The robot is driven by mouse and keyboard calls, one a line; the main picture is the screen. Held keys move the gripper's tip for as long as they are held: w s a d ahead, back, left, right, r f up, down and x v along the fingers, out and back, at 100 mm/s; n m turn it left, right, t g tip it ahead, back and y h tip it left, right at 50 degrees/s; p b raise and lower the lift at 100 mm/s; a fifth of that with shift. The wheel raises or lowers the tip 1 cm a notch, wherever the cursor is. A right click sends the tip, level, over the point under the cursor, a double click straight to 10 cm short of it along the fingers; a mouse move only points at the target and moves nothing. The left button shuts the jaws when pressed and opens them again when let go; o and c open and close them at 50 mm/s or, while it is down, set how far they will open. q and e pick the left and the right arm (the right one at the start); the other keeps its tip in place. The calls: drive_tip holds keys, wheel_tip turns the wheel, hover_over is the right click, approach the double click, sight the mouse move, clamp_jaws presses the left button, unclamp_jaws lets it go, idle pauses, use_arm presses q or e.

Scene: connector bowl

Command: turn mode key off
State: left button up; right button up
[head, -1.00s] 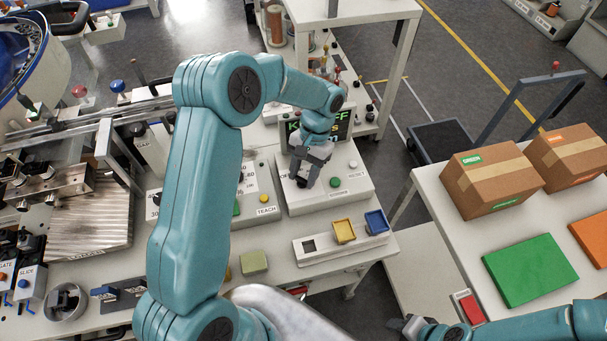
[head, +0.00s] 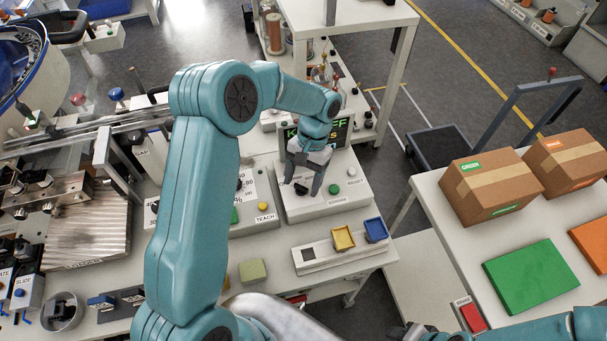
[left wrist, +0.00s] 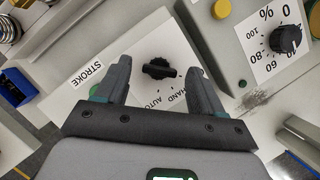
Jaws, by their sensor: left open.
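The mode key is a black knob (left wrist: 159,69) on a white panel (left wrist: 150,45) marked HAND and AUTO in the left wrist view. Its grip bar lies roughly crosswise there. In the head view the knob (head: 301,189) shows low between my fingers. My left gripper (head: 304,178) is open above the control box (head: 335,203). In the left wrist view its fingertips (left wrist: 157,68) stand on either side of the knob; I cannot tell whether they touch it. My right gripper (head: 412,331) is only partly visible at the bottom edge.
A green button (head: 334,189) and a white RESET button (head: 351,171) sit right of the knob. A display with green letters (head: 341,131) behind is partly covered by my arm.

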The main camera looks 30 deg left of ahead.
use_arm(q)
drive_tip(key=v, duration=1.6)
drive_tip(key=shift+r, duration=0.2)
drive_tip(key=shift+w, duration=0.1)
